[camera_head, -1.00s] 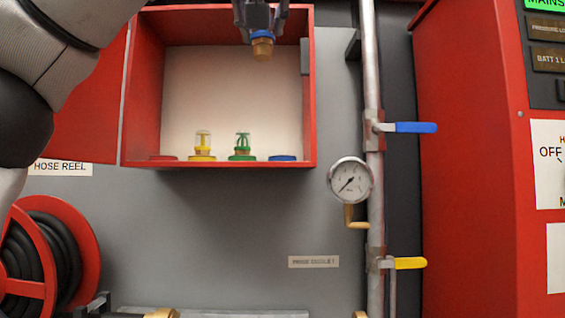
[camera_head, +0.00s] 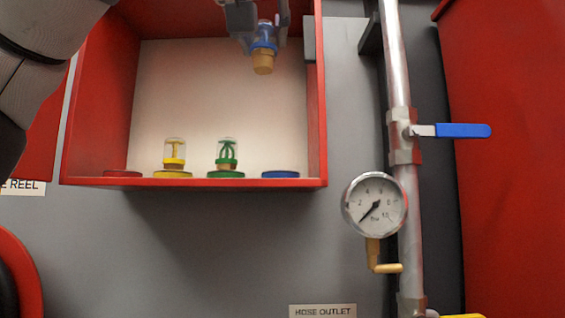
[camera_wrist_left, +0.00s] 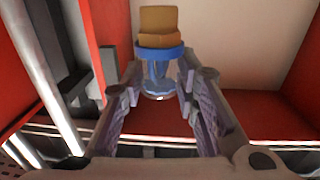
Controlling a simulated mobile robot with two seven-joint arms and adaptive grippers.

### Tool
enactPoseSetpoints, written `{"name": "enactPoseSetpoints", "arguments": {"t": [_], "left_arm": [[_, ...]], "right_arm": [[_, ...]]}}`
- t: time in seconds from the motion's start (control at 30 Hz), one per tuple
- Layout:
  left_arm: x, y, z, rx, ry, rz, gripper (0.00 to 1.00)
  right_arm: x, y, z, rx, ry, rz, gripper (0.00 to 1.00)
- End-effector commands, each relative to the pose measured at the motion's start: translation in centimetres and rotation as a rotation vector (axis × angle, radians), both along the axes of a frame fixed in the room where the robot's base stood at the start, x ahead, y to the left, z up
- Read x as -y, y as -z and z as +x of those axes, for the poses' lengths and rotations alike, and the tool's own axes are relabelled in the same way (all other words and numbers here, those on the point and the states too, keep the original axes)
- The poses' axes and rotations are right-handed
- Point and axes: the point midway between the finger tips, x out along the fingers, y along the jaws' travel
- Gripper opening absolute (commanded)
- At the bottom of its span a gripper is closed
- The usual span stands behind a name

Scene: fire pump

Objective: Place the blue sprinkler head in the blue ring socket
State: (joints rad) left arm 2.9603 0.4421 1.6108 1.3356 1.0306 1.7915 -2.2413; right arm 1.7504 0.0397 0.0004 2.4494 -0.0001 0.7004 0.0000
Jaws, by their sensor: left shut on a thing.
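The blue sprinkler head (camera_head: 263,48) has a blue frame and a brass threaded end that points down in the head view. My left gripper (camera_head: 262,36) is shut on it, high in front of the red cabinet's opening. In the left wrist view the sprinkler head (camera_wrist_left: 159,40) sits between the two fingertips of the left gripper (camera_wrist_left: 160,85), brass end away from the palm. The blue ring socket (camera_head: 280,175) lies at the right end of the cabinet's bottom shelf, below and slightly right of the held head. It looks empty. My right gripper is not in view.
On the shelf of the red cabinet (camera_head: 200,183) stand a yellow sprinkler (camera_head: 174,153) and a green one (camera_head: 227,154) in their ring sockets. A red ring socket (camera_head: 122,174) is empty. A pipe with a gauge (camera_head: 374,205) and blue-handled valve (camera_head: 462,130) runs right of the cabinet.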

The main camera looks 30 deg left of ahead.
Motion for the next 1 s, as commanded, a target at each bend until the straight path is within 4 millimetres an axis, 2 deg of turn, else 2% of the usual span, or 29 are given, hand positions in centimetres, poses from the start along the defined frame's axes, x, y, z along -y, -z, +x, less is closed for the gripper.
{"name": "enactPoseSetpoints", "arguments": {"t": [0.23,0.4,0.57,0.63,0.77,0.97,1.0], "left_arm": [[-2.9,3.5,7.1,-0.004,-0.004,0.0,0.0],[-4.0,7.3,10.3,-0.006,0.001,0.0,0.0],[-4.5,9.0,11.6,-0.004,0.0,0.0,0.0],[-4.7,10.4,12.3,-0.005,0.002,0.001,0.0],[-4.6,12.7,12.4,-0.008,0.003,0.0,0.0],[-4.6,12.7,12.1,-0.002,0.0,-0.001,0.0],[-4.6,12.7,12.1,-0.002,0.0,0.0,0.32]], "right_arm": [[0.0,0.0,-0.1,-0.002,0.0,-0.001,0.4],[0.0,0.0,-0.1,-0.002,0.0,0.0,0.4],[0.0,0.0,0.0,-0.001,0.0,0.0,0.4],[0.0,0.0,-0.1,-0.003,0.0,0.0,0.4],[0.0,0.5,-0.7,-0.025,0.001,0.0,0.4],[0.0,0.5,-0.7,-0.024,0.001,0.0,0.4],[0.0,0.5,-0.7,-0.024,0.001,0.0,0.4]]}}
